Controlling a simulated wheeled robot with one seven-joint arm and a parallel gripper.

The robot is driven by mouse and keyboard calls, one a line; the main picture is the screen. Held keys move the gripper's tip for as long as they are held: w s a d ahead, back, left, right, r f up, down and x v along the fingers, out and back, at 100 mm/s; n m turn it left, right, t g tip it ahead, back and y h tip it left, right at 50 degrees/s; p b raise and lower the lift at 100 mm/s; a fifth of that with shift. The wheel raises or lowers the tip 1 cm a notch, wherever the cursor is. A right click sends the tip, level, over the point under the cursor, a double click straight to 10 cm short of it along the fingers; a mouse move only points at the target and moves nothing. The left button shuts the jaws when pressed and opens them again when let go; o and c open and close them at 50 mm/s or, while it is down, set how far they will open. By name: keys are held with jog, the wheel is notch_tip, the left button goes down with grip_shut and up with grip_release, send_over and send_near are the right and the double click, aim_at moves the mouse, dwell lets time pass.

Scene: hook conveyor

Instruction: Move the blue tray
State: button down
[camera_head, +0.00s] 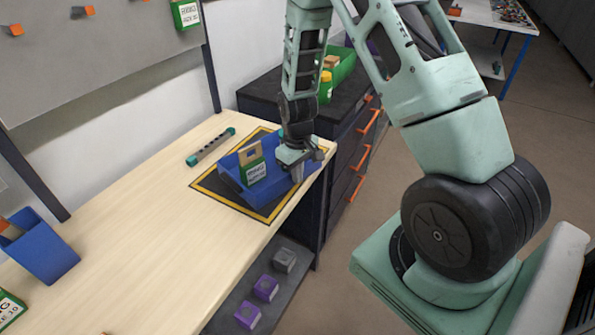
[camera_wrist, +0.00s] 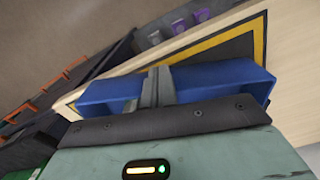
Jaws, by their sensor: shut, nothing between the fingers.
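The blue tray (camera_head: 270,192) sits on a black mat with a yellow border (camera_head: 219,193) on the wooden table. A green card with a white label (camera_head: 252,166) stands in it. My gripper (camera_head: 298,172) is at the tray's right end, pointing down, shut and empty. In the wrist view my gripper's fingers (camera_wrist: 157,88) are together in front of the blue tray (camera_wrist: 212,78), hiding part of it. I cannot tell whether they touch its wall.
Another blue bin (camera_head: 42,250) stands at the table's left. A teal-ended bar (camera_head: 211,146) lies behind the mat. A dark drawer cabinet (camera_head: 345,150) with orange handles adjoins the table. Purple blocks (camera_head: 265,287) lie on the lower shelf. The table's middle is clear.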

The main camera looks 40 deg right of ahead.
jog(key=shift+w+a, duration=0.15)
jog(key=shift+w, duration=1.05)
jog(key=shift+w+a, duration=0.1)
jog(key=shift+w, duration=1.05)
jog(key=shift+s, duration=0.1)
